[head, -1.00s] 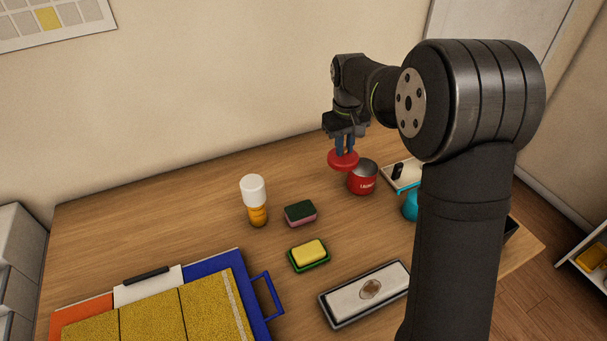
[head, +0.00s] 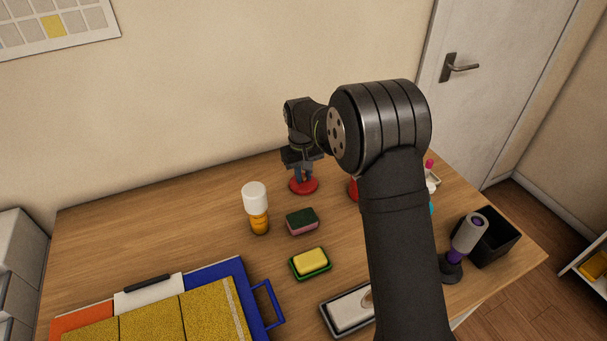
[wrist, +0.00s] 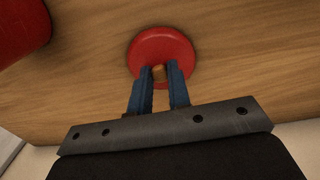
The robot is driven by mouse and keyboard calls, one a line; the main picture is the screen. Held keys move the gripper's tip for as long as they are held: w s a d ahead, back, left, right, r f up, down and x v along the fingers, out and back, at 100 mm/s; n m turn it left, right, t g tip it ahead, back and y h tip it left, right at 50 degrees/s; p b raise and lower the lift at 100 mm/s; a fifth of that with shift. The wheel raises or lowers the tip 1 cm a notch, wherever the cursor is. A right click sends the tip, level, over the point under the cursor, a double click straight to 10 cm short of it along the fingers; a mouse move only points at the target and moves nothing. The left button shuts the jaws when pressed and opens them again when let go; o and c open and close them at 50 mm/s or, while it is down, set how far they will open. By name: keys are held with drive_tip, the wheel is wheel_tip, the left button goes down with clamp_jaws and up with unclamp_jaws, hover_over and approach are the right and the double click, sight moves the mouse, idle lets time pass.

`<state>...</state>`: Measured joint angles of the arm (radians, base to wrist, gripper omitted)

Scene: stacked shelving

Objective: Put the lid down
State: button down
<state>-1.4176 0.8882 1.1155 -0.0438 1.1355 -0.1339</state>
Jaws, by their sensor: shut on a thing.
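The red round lid (head: 304,186) is low at the table top, behind the sponge, in the head view. I cannot tell whether it touches the wood. It also shows in the wrist view (wrist: 165,45), flat side toward the table. My gripper (head: 303,174) points down with its blue fingers shut on the lid's knob; the fingertips show in the wrist view (wrist: 159,72). The red canister (head: 353,190) is right of the lid, mostly hidden behind my arm; part of it shows at the upper left of the wrist view (wrist: 22,25).
A yellow sponge in a green dish (head: 310,263) lies nearer. A black bin (head: 497,240) is at right.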

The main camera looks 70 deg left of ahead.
drive_tip(key=shift+f, duration=0.2)
drive_tip(key=c, duration=1.3)
unclamp_jaws()
drive_tip(key=shift+f, duration=0.1)
drive_tip(key=shift+c, duration=0.2)
wheel_tip(320, 180, up, 12)
drive_tip(key=shift+s+r, duration=0.2)
drive_tip(key=shift+s, duration=0.05)
drive_tip(key=f, duration=1.2)
drive_tip(key=shift+w, duration=0.25)
drive_tip(key=shift+r, duration=1.6)
